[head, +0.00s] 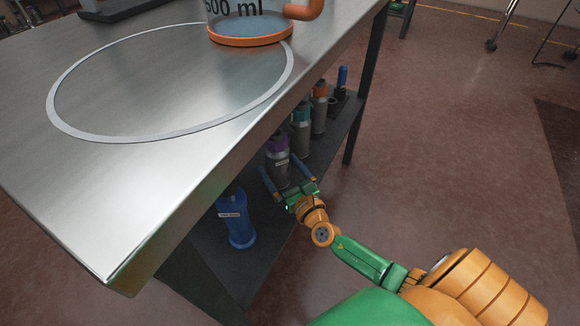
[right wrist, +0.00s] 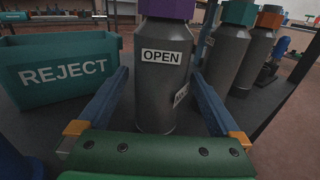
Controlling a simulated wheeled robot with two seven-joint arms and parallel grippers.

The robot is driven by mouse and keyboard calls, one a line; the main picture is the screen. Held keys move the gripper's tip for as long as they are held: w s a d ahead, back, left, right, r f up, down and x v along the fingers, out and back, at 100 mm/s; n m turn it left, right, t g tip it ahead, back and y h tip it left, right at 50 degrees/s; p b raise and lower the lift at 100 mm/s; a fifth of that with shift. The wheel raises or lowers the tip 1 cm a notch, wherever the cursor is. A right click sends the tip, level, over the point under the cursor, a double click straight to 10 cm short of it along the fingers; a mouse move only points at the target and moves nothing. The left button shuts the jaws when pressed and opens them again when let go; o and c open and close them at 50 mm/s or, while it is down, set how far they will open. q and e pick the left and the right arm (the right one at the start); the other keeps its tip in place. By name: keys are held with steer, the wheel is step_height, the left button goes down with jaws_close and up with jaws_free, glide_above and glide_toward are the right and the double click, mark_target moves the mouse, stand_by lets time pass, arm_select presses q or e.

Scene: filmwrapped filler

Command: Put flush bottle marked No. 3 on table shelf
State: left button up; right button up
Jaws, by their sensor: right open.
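A grey bottle with a purple cap (head: 276,146) stands upright on the lower shelf of the steel table. In the right wrist view the same bottle (right wrist: 157,95) bears an "OPEN" label; a second label on its side is turned away, and its text cannot be read in full. My right gripper (head: 277,163) is open, with one blue finger on each side of this bottle. It also shows in the right wrist view (right wrist: 158,76). No bottle's number is legible. The dark lower shelf (head: 262,262) lies under the tabletop (head: 170,85). My left gripper is out of view.
Teal-capped (head: 301,126) and orange-capped (head: 319,105) bottles stand behind on the shelf. A blue bottle (head: 236,220) stands in front. A green "REJECT" bin (right wrist: 62,75) is left of the gripper. The tabletop holds a white-outlined ring (head: 63,130) and a 600 ml beaker (head: 240,41).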

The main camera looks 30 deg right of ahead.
steer(key=s, duration=1)
steer(key=shift+s+a, duration=0.15)
steer(key=shift+a, duration=0.2)
steer(key=shift+r, duration=0.1)
